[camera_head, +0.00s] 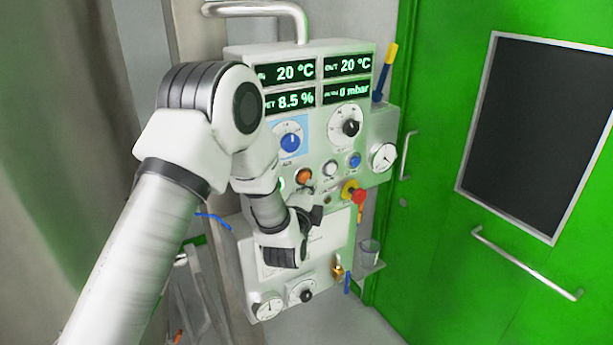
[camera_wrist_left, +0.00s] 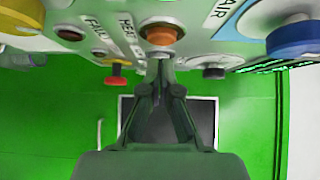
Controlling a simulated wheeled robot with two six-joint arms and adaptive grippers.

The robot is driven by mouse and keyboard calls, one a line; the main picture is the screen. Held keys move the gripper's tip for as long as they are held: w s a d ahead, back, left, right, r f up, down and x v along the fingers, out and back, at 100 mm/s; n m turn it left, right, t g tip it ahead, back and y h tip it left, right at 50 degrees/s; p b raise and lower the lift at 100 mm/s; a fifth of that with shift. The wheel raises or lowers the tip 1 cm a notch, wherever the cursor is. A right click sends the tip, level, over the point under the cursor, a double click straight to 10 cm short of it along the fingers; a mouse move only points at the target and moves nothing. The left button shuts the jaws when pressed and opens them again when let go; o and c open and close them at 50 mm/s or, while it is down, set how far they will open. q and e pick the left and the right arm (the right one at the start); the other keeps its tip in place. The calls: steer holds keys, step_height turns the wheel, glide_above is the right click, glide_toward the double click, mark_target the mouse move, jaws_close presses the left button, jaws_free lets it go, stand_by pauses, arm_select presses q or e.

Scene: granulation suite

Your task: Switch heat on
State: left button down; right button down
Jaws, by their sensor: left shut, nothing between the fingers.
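The control panel (camera_head: 335,205) stands upright against the wall. An orange round button or lamp (camera_head: 303,176) sits on its face, left of the red and yellow knob (camera_head: 355,195). In the left wrist view the orange piece (camera_wrist_left: 162,35) has a HEAT label (camera_wrist_left: 130,35) beside it. My left gripper (camera_head: 316,213) is just below the orange piece, close to the panel face. Its fingers (camera_wrist_left: 160,65) are shut and empty, with tips close to the orange piece; I cannot tell whether they touch the panel. The wrist hides part of the panel's lower face.
A blue knob (camera_head: 290,142), a black dial (camera_head: 350,128) and a blue button (camera_head: 354,160) lie higher on the panel. A gauge (camera_head: 383,157) is at its right side. A cup (camera_head: 369,251) stands on a small ledge. A green door (camera_head: 440,240) is on the right.

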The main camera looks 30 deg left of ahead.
arm_select(q)
steer(key=shift+w+a, duration=0.2)
steer(key=shift+a, duration=0.3)
steer(key=shift+w+a, duration=0.2)
steer(key=shift+a, duration=0.25)
arm_select(e)
steer(key=shift+s+a+r, duration=0.1)
steer(key=shift+r, duration=0.45)
